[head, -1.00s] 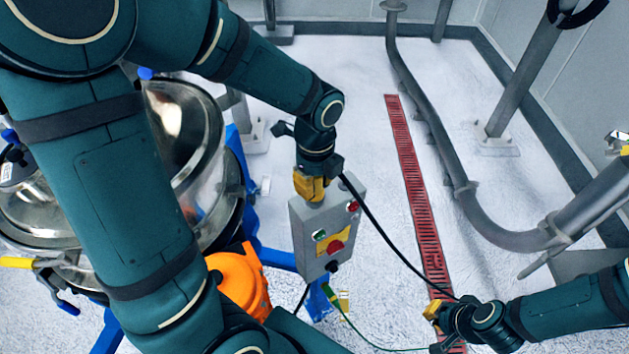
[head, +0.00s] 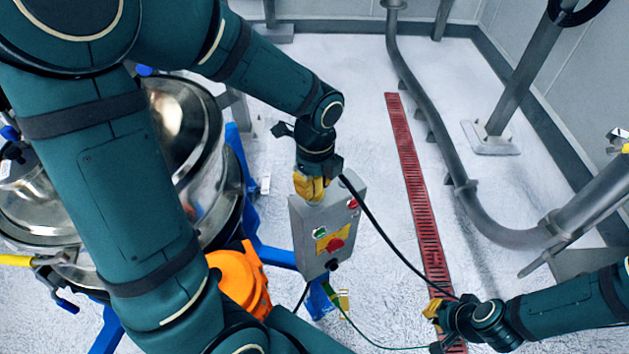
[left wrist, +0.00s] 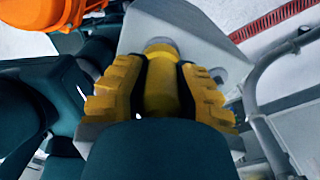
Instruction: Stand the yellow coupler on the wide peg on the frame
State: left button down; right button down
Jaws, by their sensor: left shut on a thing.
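My left gripper (head: 311,187) is at the top of the grey control box on the blue frame (head: 268,252). In the left wrist view its yellow fingers (left wrist: 160,92) are closed on the sides of a yellow coupler (left wrist: 161,88). A grey round piece shows at the coupler's far end; I cannot tell whether it is the wide peg or whether they touch. In the head view the coupler is hidden by the gripper. My right gripper (head: 432,312) is low at the right, by the red floor grate; its finger opening is unclear.
The grey control box (head: 312,251) has red and green buttons. An orange housing (head: 240,282) and the steel sifter (head: 190,150) stand to the left. A black cable (head: 388,240) and a thin green cable run towards my right gripper. Grey pipes (head: 455,165) stand at the right, with open floor between.

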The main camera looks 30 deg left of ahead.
pick_arm(q)
jog(key=shift+f, duration=0.4)
jog(key=c, duration=0.8)
grip_release()
notch_tip(320, 180, up, 12)
jog(key=shift+w+r, duration=0.1)
jog(key=shift+w, duration=0.05)
